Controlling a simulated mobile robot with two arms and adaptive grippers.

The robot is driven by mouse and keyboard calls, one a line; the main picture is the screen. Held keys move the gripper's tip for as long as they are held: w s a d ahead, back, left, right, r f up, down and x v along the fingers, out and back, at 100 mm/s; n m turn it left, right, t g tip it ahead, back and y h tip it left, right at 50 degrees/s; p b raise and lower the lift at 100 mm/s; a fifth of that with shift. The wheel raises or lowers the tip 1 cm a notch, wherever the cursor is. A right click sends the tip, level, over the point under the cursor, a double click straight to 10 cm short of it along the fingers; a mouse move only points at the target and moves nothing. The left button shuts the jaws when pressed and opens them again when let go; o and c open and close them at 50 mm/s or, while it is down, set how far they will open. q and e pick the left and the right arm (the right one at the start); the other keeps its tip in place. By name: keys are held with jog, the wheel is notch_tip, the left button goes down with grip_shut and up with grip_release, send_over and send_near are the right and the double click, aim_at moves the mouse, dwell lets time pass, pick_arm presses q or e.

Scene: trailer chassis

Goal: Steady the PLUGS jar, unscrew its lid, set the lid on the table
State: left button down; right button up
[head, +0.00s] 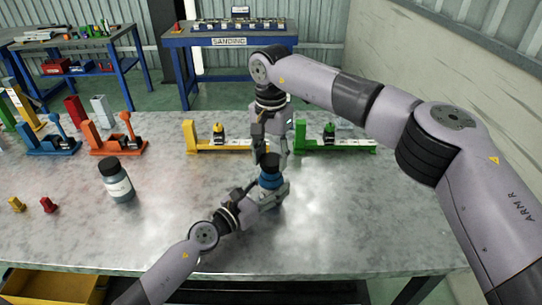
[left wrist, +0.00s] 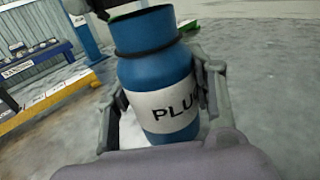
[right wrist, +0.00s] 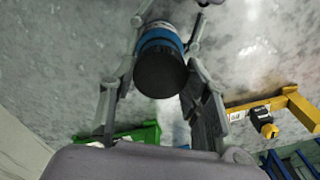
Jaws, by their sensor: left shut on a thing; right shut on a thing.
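The blue PLUGS jar (head: 270,180) stands upright on the grey metal table (head: 330,225). My left gripper (head: 273,192) is shut around its body; in the left wrist view the white label with "PLU" shows on the jar (left wrist: 160,100) between the fingers (left wrist: 155,100). The black lid (head: 270,160) is at the jar's top. My right gripper (head: 270,152) reaches down from above and is shut on the lid. In the right wrist view the round lid (right wrist: 160,72) lies between the fingers, with the blue jar behind it. Whether the lid is loose cannot be told.
A dark jar (head: 117,182) with a white label stands to the left. Small yellow (head: 16,204) and red (head: 48,205) parts lie near the left edge. Yellow (head: 190,137) and green (head: 360,150) fixtures stand behind the grippers. The table's front right is clear.

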aim_at(271, 159)
jog(key=shift+r, duration=2)
pick_arm(q)
jog(key=c, duration=0.6)
grip_release()
jog(key=shift+c, duration=0.2)
